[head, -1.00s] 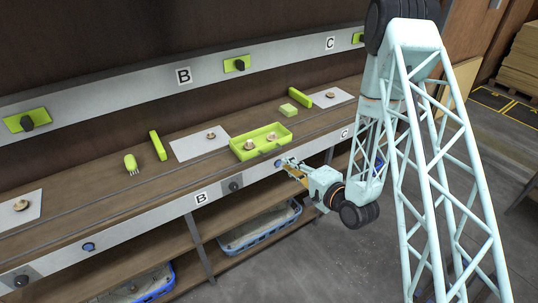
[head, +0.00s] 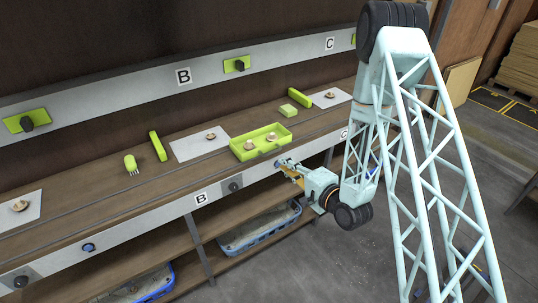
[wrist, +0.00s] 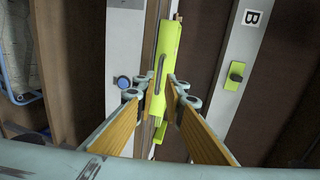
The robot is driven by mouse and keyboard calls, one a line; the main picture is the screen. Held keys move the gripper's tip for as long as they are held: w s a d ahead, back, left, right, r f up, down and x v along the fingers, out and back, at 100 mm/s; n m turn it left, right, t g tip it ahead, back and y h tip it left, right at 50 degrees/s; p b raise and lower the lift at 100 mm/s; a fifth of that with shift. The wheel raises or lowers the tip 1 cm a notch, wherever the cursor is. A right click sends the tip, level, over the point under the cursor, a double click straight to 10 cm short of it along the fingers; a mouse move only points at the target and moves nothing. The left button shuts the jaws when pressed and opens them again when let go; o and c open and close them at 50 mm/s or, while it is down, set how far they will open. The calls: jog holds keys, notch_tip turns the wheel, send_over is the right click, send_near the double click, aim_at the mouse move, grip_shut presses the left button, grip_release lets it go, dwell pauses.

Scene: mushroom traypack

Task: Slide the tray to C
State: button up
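The lime-green tray (head: 240,152) stands on the wooden counter between the front-edge labels B (head: 200,197) and C (head: 344,133). Two mushrooms sit in it. My gripper (head: 280,163) is at the counter's front edge, close to the tray's front wall. In the wrist view my gripper (wrist: 154,88) is open, one finger on each side of the tray's front handle (wrist: 158,72). Whether the fingers touch the handle cannot be told. The tray's front wall (wrist: 169,50) shows beyond the fingertips.
A green block (head: 288,110), a green bar (head: 324,100) and a white mat (head: 338,96) with a mushroom lie right of the tray. Another mat (head: 185,150) lies left of it. A groove runs along the counter. Blue bins (head: 262,232) stand on the shelf below.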

aim_at(269, 154)
jog(key=x, duration=1.2)
jog(key=shift+w, duration=0.1)
grip_shut()
